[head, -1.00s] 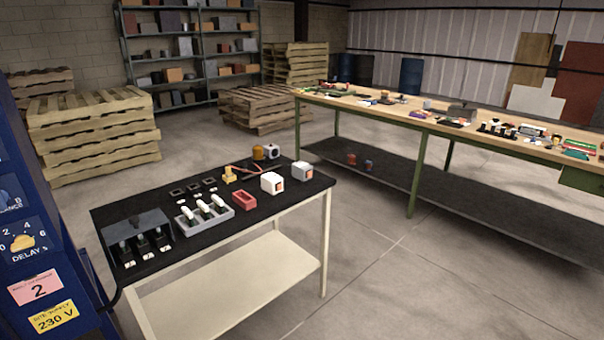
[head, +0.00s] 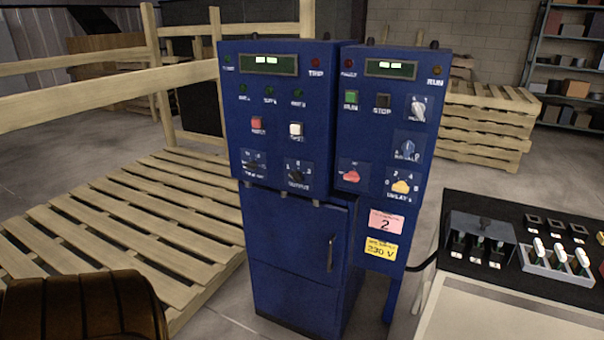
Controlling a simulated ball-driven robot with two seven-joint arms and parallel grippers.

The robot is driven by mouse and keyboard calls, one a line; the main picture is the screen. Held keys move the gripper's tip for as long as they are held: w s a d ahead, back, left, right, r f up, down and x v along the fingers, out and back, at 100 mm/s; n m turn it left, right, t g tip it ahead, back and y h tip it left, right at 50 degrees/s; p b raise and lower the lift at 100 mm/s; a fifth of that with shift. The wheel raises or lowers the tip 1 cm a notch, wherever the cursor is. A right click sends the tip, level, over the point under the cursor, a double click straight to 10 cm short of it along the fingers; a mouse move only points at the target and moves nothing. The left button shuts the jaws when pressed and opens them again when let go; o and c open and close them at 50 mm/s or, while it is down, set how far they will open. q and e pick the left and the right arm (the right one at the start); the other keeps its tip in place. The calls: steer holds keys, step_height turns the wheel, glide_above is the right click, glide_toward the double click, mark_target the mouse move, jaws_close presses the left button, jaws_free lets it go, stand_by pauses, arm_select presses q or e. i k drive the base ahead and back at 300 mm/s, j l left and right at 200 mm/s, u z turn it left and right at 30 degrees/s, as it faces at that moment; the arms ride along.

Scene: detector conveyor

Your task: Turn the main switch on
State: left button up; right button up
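A blue control cabinet (head: 290,210) stands in the middle of the head view, with two panels side by side. The right panel (head: 386,205) carries a grey rotary knob (head: 418,110) at its upper right, a blue knob (head: 408,149), a red knob (head: 350,175) and a yellow delay knob (head: 401,186). A green button (head: 351,98) and a dark stop button (head: 382,102) sit above. The labels are too small to tell surely which control is the main switch. Neither gripper is in view.
A black-topped table (head: 480,278) with switch blocks stands right of the cabinet, a dark cable between them. Pallets (head: 140,225) lie on the left, inside a wooden frame (head: 70,112). More pallets (head: 490,130) and shelves (head: 570,80) stand behind. Some floor shows around the cabinet.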

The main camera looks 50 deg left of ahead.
mark_target(352, 176)
steer(key=u, duration=1.3)
